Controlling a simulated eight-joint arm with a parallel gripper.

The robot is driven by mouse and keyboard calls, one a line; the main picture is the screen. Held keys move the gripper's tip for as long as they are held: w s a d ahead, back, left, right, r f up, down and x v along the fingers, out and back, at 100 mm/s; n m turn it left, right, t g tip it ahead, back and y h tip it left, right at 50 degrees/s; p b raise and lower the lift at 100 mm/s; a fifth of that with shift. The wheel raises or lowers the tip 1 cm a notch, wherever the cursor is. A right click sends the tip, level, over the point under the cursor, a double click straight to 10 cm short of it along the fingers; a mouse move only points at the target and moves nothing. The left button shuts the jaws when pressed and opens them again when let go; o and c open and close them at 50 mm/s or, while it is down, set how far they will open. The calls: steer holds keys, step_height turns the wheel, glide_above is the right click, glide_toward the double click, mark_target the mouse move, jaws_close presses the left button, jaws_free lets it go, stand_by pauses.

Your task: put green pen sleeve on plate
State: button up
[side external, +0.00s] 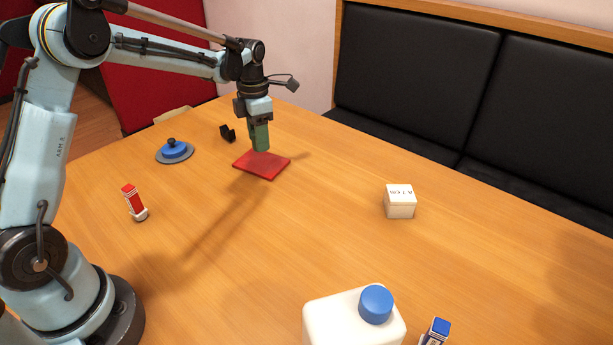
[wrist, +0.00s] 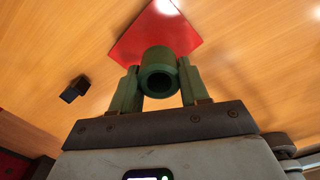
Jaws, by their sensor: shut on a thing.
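The green pen sleeve (wrist: 158,75) is a hollow dark green tube, held between the two green fingers of my gripper (wrist: 158,88) in the wrist view. My gripper (side external: 260,140) is shut on it. In the side view the sleeve cannot be told apart from the green fingers. The plate (side external: 262,166) is a flat red square on the table, just below the fingers. It also shows in the wrist view (wrist: 135,38), behind and past the sleeve. I cannot tell whether the sleeve touches the plate.
A small black object (side external: 227,133) and a blue-topped grey disc (side external: 174,152) lie left of the plate. A white box (side external: 400,202) is to the right. A white bottle with blue cap (side external: 350,318) stands in front. Mid-table is clear.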

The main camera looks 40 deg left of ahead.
mark_target(259, 162)
steer(key=shift+w+a+f, duration=0.1)
steer(key=shift+a+f, duration=0.3)
steer(key=shift+a, duration=0.05)
steer(key=shift+f, duration=1.9)
steer(key=o, duration=1)
steer(key=shift+f, duration=0.15)
steer(key=shift+o, duration=0.2)
